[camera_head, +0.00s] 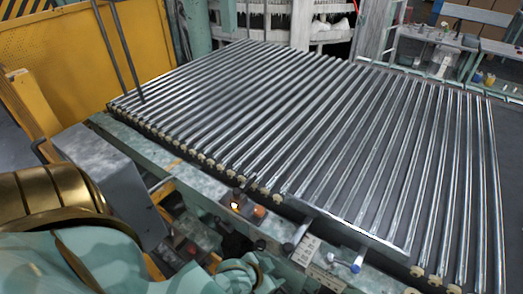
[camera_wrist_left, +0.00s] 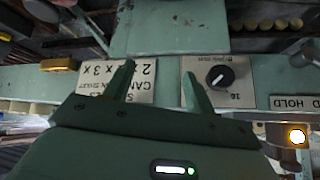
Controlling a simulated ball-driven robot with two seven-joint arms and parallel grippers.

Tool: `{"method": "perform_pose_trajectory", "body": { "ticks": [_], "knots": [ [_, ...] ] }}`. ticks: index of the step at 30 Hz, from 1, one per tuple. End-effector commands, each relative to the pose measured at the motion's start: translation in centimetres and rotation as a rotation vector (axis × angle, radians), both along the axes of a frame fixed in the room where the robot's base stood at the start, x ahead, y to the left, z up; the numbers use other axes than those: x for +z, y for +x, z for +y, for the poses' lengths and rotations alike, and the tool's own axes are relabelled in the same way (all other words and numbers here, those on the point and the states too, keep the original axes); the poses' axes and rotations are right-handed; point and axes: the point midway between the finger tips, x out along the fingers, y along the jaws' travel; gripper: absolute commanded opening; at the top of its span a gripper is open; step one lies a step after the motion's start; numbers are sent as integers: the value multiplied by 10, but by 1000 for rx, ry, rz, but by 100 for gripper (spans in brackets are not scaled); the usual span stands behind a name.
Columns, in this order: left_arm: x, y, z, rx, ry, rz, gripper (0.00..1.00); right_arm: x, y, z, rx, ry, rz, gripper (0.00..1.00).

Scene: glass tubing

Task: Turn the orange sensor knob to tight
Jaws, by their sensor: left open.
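In the left wrist view a round black knob (camera_wrist_left: 220,77) with a white pointer mark sits on a pale dial plate (camera_wrist_left: 237,65) on the green rail. The small print there is too fine to read. My left gripper (camera_wrist_left: 158,80) is open, its fingers apart over the rail. One fingertip overlaps the dial plate's edge, left of the knob; I cannot tell if it touches. In the head view my left gripper (camera_head: 243,272) is low at the machine's front edge. An orange round part (camera_head: 260,212) shows on the rail; I cannot tell whether it is a knob.
A lit orange lamp (camera_wrist_left: 297,137) is by a HOLD label (camera_wrist_left: 297,102). A printed sign (camera_wrist_left: 105,80) lies left of the dial plate. In the head view a roller bed (camera_head: 290,120) fills the middle, and a blue-tipped lever (camera_head: 356,267) sticks out at front right.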

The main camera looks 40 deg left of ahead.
Motion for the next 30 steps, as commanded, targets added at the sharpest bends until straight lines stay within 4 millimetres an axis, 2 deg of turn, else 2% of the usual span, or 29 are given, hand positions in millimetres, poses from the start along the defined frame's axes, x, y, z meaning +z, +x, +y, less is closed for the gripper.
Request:
{"method": "perform_pose_trajectory", "body": {
  "ticks": [1,3,5,8,11,13,14,16,17,18,20,21,23,24,27,29,30],
  "knots": [
    [37,11,-2,-3,-7,-43,56,13,1,1,0,1,-2,45],
    [80,23,-4,-10,-17,-97,56,22,1,1,0,1,-3,45],
    [90,47,-12,64,-181,-186,56,17,1,2,0,2,-3,45],
    [130,82,-17,180,-438,-334,56,19,1,3,-1,4,-2,45],
    [180,114,-10,312,-722,-488,56,22,1,3,-1,3,-3,45],
    [219,134,6,421,-948,-603,56,25,3,1,-1,2,-5,45],
    [237,142,16,473,-1054,-657,56,26,4,1,-1,1,-6,45],
    [279,158,48,616,-1332,-788,56,29,5,-2,-1,-2,-8,45],
    [296,163,67,684,-1461,-848,56,31,5,-3,-1,-3,-9,45],
    [316,167,94,787,-1643,-931,56,33,6,-3,-2,-4,-9,45],
    [335,169,139,956,-1924,-1053,56,37,6,-4,-3,-6,-9,45],
    [341,167,169,1079,-2110,-1133,56,39,6,-5,-3,-6,-9,45],
    [338,161,208,1279,-2376,-1249,56,42,6,-5,-3,-6,-10,45],
    [330,156,228,-1373,2448,1275,56,44,6,-5,-3,-7,-11,45],
    [295,141,255,-1258,1943,1020,56,49,7,-5,-3,-6,-12,45],
    [272,133,252,-1198,1649,893,56,52,7,-5,-3,-6,-12,45],
    [259,129,243,-1165,1463,821,56,54,7,-5,-3,-6,-12,45]
  ]
}}
